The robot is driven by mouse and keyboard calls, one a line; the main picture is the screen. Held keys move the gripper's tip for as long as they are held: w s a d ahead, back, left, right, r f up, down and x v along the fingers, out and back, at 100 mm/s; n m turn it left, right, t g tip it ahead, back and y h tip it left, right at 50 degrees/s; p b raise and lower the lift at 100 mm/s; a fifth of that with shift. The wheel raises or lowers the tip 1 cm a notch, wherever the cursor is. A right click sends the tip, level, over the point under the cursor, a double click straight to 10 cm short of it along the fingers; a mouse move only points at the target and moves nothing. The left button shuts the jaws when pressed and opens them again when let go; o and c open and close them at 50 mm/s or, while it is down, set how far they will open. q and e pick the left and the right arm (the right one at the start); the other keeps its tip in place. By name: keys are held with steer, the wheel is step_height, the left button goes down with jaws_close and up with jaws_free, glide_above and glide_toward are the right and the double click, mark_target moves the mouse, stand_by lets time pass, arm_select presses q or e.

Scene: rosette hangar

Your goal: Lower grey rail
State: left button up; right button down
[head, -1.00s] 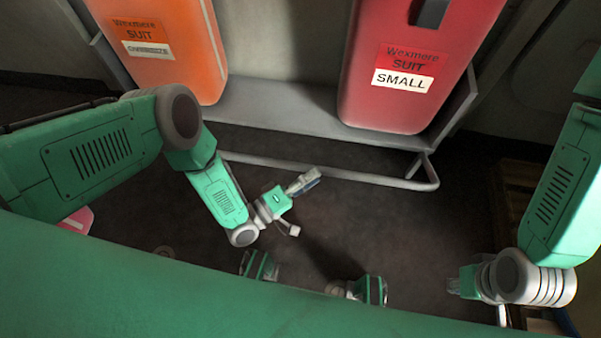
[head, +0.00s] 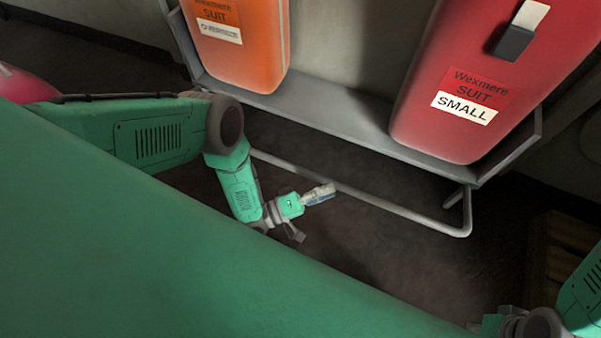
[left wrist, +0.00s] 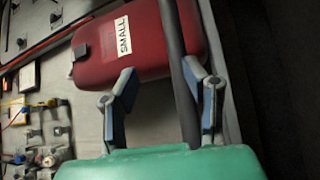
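The grey rail (head: 400,210) is a bent tube running below the front of the suit shelf. Its right end curves up toward the shelf. My left gripper (head: 320,194) is at the rail's middle-left stretch in the head view, overlapping its line. In the left wrist view, my left gripper (left wrist: 162,70) has its two fingers spread apart. The rail (left wrist: 187,110) runs lengthwise between them there, closer to the right finger. Contact cannot be told. My right gripper (head: 492,325) is only partly visible at the bottom right edge, and its fingers cannot be made out.
A grey shelf (head: 345,112) holds an orange suit case (head: 245,60) and a red case marked SMALL (head: 450,130). A wooden crate-like thing (head: 570,245) stands at the right. The left wrist view shows a panel (left wrist: 88,120) with knobs and cables. Dark floor is open below the rail.

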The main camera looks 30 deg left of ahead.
arm_select(q)
steer(key=s+a+f, duration=0.2)
steer(key=a+f, duration=0.4)
steer(key=shift+s+a, duration=0.2)
steer(key=shift+s, duration=0.05)
stand_by(0.6)
steer(key=shift+s, duration=0.15)
stand_by(0.4)
